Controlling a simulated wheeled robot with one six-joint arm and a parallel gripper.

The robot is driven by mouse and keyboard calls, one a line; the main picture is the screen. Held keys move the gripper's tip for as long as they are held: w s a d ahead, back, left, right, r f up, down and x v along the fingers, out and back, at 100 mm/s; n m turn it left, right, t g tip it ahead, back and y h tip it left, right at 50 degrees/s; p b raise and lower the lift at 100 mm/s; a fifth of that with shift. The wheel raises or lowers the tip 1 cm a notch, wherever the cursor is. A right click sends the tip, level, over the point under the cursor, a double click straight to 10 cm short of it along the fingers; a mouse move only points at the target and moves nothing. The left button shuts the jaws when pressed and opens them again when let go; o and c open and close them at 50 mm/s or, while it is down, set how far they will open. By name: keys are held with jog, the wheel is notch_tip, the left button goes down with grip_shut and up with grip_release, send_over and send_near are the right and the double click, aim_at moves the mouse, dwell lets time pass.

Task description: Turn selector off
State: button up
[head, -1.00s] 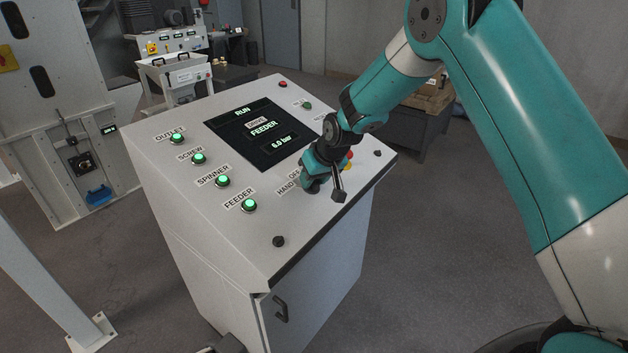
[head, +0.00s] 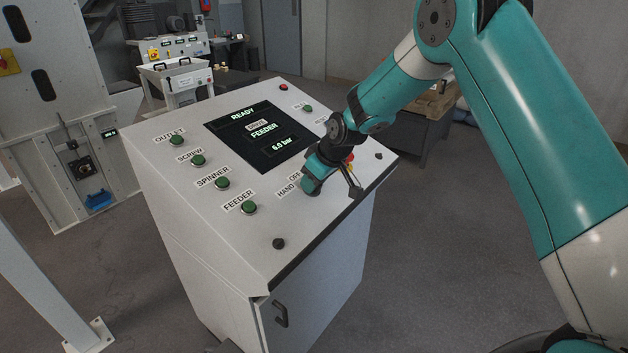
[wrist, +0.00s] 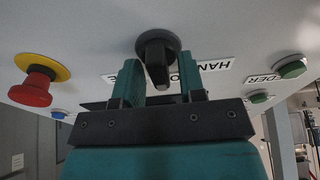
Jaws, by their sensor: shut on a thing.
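The selector (wrist: 157,58) is a black knob with a raised grip on the sloped face of the console (head: 165,215). In the wrist view it lies between the two teal fingers of my gripper (wrist: 160,82). My gripper (head: 309,187) is shut on the selector and close to the panel in the head view, where it hides the knob. The labels HAND (head: 286,191) and OFF (head: 295,177) show beside it. The display (head: 258,137) reads READY and FEEDER.
A red mushroom button (wrist: 30,92) on a yellow ring sits close beside my gripper. Dark green buttons for OUTLET (head: 176,140), SCREW (head: 198,160), SPINNER (head: 222,182) and FEEDER (head: 249,207) line the panel's left. A black knob (head: 278,243) sits near the front edge.

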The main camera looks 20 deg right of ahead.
jog(key=o, duration=0.6)
jog(key=shift+c, duration=0.2)
jog(key=v, duration=1.7)
jog(key=shift+r+b, duration=0.2)
jog(key=shift+b, duration=0.15)
jog(key=s+a+r+g+p, duration=0.1)
jog(key=s+a+r, duration=0.1)
jog(key=s, duration=0.8)
jog(key=s+a+r+g+p, duration=0.2)
jog(key=s+a, duration=0.2)
jog(key=s, duration=0.7)
jog(key=s+a+r+g+y+p, duration=0.1)
jog(key=s+a+r+p, duration=0.1)
jog(key=s, duration=0.9)
jog(key=shift+a+r+g, duration=0.3)
jog(key=shift+a, duration=0.2)
